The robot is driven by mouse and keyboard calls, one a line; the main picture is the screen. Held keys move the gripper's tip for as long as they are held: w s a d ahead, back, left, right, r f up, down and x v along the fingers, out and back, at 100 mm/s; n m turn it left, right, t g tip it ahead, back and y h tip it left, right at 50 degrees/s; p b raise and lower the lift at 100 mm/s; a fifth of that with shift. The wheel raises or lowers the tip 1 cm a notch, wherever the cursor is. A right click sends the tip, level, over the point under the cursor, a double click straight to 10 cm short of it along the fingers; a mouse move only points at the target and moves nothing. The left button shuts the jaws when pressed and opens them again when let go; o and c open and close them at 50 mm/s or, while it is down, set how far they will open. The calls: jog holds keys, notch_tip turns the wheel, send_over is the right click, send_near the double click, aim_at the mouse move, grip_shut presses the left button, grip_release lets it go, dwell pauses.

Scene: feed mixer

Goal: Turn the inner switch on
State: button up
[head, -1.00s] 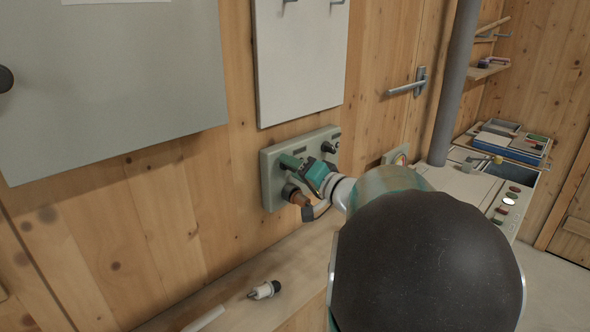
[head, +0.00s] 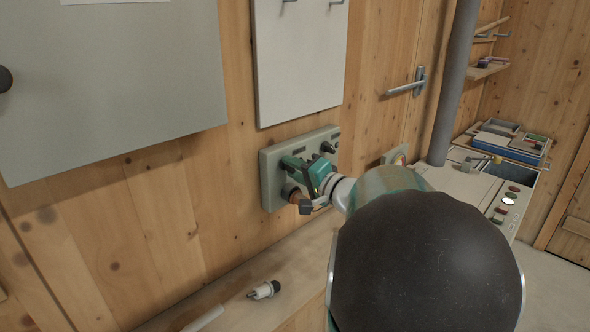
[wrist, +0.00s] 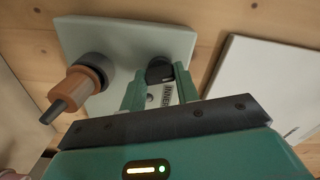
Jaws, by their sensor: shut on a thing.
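The grey switch panel (head: 270,190) is fixed to the wooden wall; it also shows in the wrist view (wrist: 115,40). My gripper (head: 291,164) is at the panel's front face. In the wrist view its two fingers (wrist: 160,84) are shut on a black knob, the inner switch (wrist: 159,67), one finger on each side. A label reading "INNER" (wrist: 168,94) shows between the fingers. In the head view my gripper hides this knob, and its exact turn angle is hard to tell.
An orange plug (wrist: 74,90) sits in the panel's socket close beside my gripper. Another black knob (head: 328,147) is on the panel's right part. A white and black plug (head: 264,290) lies on the wooden ledge below. A grey board (head: 300,60) hangs above.

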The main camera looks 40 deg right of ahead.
jog(key=m, duration=0.5)
jog(key=shift+m, duration=0.3)
jog(key=m, duration=0.5)
dwell(0.4)
jog(key=o, duration=1)
jog(key=shift+s, duration=0.1)
jog(key=s, duration=1.3)
jog(key=shift+s+d, duration=0.2)
jog(key=shift+s, duration=0.15)
